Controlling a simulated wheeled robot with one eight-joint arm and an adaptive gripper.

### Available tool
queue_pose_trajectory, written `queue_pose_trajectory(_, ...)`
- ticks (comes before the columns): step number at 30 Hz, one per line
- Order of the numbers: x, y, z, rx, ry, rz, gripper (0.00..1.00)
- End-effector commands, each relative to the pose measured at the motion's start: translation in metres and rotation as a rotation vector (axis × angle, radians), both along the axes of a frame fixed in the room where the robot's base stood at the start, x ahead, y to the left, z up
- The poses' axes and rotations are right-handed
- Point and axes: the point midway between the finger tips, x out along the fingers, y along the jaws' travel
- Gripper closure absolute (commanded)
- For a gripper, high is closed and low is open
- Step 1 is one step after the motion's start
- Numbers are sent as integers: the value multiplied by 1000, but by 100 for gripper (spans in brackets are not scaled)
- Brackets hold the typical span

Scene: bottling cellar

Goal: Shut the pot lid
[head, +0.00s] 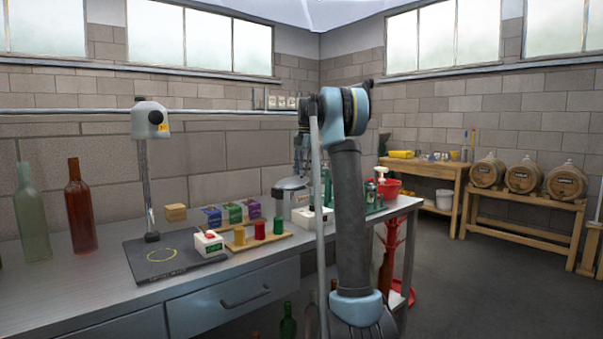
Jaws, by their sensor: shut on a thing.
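A small grey appliance that looks like the pot (283,208) stands on the steel bench, left of my forearm. A rounded grey piece on top, which looks like the pot lid (291,183), sits under my gripper. How far the lid is open is too small to tell. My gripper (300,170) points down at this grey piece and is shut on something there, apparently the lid. My arm covers the right side of the pot and part of the gripper, so the exact grip is hidden.
The steel bench (60,297) holds a green bottle (29,215), a red-brown bottle (80,212), a lamp stand (143,185) on a dark plate, small coloured boxes (232,213) and a wooden tray of spools (287,236). A red basin (388,188) stands behind my arm. Floor at right is clear.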

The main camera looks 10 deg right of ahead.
Motion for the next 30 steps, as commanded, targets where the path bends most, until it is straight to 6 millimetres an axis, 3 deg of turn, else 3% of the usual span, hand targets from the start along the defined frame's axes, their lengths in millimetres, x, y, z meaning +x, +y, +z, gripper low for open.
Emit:
queue_pose_trajectory(1,1,0,-1,-1,-2,0,100)
queue_pose_trajectory(2,1,0,-1,-1,-2,0,70)
queue_pose_trajectory(4,0,0,0,-1,-2,0,56)
queue_pose_trajectory(17,0,0,4,-1,1,0,56)
queue_pose_trajectory(30,5,-8,68,-1,1,0,56)
